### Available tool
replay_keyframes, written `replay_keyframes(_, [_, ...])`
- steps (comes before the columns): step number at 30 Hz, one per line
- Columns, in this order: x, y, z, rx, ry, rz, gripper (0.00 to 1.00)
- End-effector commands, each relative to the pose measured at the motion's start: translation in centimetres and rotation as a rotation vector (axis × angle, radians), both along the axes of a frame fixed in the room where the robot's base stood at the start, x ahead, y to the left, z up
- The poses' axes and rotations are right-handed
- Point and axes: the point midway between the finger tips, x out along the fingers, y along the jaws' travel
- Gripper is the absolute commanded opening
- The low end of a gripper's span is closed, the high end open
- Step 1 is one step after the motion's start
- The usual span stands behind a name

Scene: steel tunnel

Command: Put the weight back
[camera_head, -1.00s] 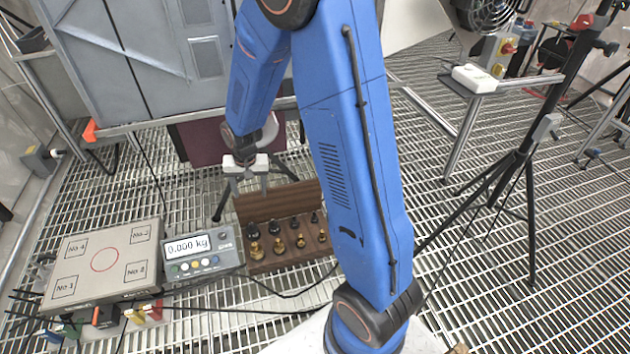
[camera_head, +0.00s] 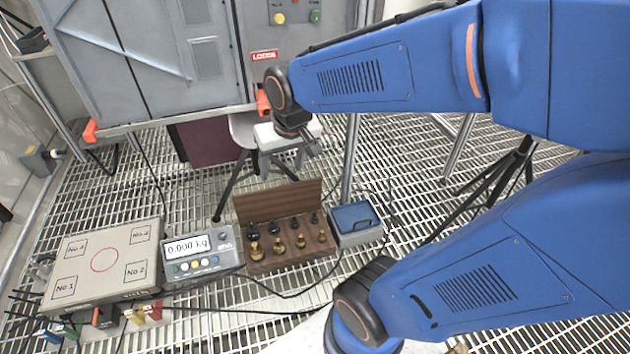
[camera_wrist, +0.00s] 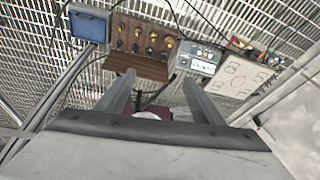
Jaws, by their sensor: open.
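Several brass and dark knobbed weights (camera_head: 300,242) sit in a wooden case (camera_head: 268,265) with its lid raised. The case (camera_wrist: 152,68) also shows in the wrist view. Left of it, the scale's flat platform (camera_head: 130,237) carries a red circle and numbered corner squares, with nothing on it. The scale's display (camera_head: 188,246) reads 0.000 kg. My gripper (camera_head: 312,146) is above and behind the case in the head view, well apart from it. In the wrist view, its two fingers (camera_wrist: 160,95) are spread, with no weight between them.
A blue-lidded grey box (camera_head: 355,217) stands right of the case. Behind are a grey cabinet (camera_head: 130,60), a tripod stand (camera_head: 248,165) and a maroon panel (camera_head: 203,141). Black cables (camera_head: 280,292) run across the grating floor. A dark tripod (camera_head: 505,180) stands at the right.

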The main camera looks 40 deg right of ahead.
Motion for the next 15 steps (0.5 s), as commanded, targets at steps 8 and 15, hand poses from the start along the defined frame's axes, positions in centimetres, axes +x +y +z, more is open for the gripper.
replay_keyframes(8, [-6.8,-0.6,2.9,-0.033,-0.057,0.081,0.61])
replay_keyframes(15, [-11.1,-0.9,3.8,-0.058,-0.087,0.135,0.61])
